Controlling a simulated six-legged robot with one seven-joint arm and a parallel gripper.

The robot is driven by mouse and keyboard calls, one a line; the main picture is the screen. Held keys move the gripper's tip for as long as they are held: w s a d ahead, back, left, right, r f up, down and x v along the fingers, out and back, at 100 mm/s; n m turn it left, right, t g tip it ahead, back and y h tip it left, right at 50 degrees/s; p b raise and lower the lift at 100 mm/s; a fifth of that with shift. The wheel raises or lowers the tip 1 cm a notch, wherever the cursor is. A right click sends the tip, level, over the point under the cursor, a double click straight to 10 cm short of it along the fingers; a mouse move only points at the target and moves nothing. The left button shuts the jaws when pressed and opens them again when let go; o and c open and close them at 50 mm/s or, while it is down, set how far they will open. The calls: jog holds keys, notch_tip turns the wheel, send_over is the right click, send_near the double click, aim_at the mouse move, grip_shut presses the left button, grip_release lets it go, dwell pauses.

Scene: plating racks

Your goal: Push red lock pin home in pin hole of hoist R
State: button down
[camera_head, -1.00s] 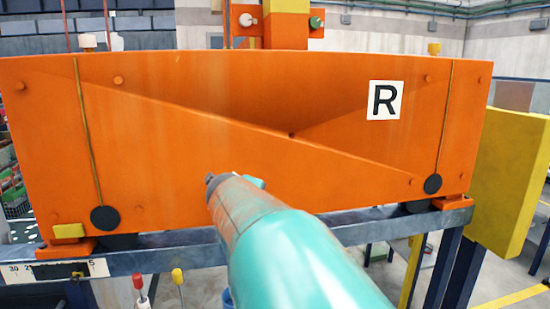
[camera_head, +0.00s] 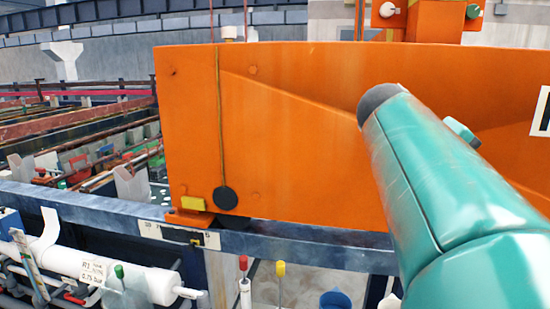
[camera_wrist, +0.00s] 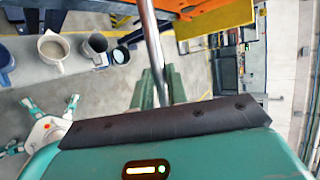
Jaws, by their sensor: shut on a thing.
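The hoist R is a big orange beam (camera_head: 300,140) across the head view, its R plate (camera_head: 542,112) cut by the right edge. Above it an orange post carries a white knob (camera_head: 388,10) and a green knob (camera_head: 473,12). My teal arm hides part of the beam, and no pin hole can be made out. In the wrist view my gripper (camera_wrist: 155,88), with green fingers, is shut on a shiny metal rod (camera_wrist: 151,38) that runs up out of the picture. No red shows on the rod, so I cannot tell whether it is the lock pin.
A blue-grey rail (camera_head: 100,205) runs under the beam. A red-topped rod (camera_head: 243,280) and a yellow-topped rod (camera_head: 280,272) stand below it. A white pipe (camera_head: 130,280) is at lower left. Several cups (camera_wrist: 52,48) stand left in the wrist view.

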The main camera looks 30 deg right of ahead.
jog(key=shift+w+d, duration=2.05)
jog(key=shift+w, duration=0.05)
jog(key=w+d, duration=0.8)
dwell(5.1)
